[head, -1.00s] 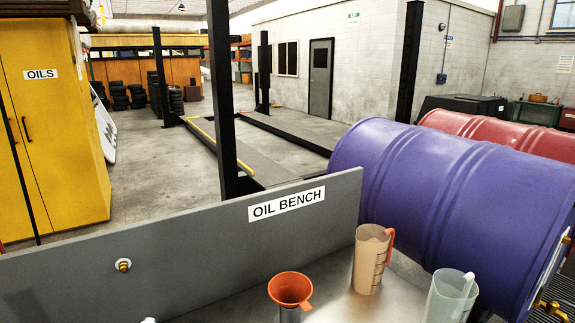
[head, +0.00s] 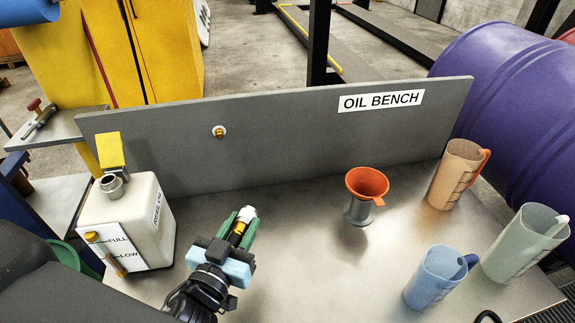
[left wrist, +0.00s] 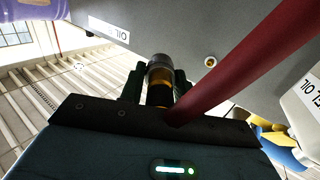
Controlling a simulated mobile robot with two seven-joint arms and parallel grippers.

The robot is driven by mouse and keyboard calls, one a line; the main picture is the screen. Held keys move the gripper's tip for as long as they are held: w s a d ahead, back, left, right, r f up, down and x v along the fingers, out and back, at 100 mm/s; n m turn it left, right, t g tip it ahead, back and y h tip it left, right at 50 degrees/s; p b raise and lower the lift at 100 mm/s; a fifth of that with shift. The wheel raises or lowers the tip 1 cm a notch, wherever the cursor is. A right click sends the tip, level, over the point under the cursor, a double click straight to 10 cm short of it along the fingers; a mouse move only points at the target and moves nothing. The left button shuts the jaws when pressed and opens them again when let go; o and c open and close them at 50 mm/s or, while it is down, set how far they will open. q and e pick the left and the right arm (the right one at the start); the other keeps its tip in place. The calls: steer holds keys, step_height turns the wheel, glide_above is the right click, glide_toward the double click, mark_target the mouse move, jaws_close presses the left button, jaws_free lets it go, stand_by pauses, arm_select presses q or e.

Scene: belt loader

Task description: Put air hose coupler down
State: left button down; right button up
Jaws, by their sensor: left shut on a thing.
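My left gripper (head: 241,224) is shut on the air hose coupler (head: 239,232), a small brass piece with a pale metal end. The green fingers hold it above the left middle part of the oil bench (head: 290,262). In the left wrist view the coupler (left wrist: 160,72) shows its round metal end between the fingers. A round plate with a brass fitting (head: 219,132) is on the bench's grey back panel, apart from the coupler. It also shows in the left wrist view (left wrist: 210,61). My right gripper is not in view.
A white oil container (head: 150,225) stands left of my gripper. An orange funnel (head: 367,184), a tan jug (head: 456,175), a blue jug (head: 432,280) and a clear jug (head: 520,245) stand right. A red hose-like length (left wrist: 245,60) crosses the wrist view. The bench middle is clear.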

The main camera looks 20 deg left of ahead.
arm_select(q)
steer(key=w+d+r+m+g+h, duration=0.2)
steer(key=d+r+m+h, duration=0.2)
steer(key=d, duration=0.3)
steer(key=w+d+r+m+g+h, duration=0.2)
steer(key=d+r+m+h, duration=0.2)
steer(key=d+r+h, duration=0.2)
steer(key=shift+d+h, duration=0.8)
steer(key=shift+d, duration=0.05)
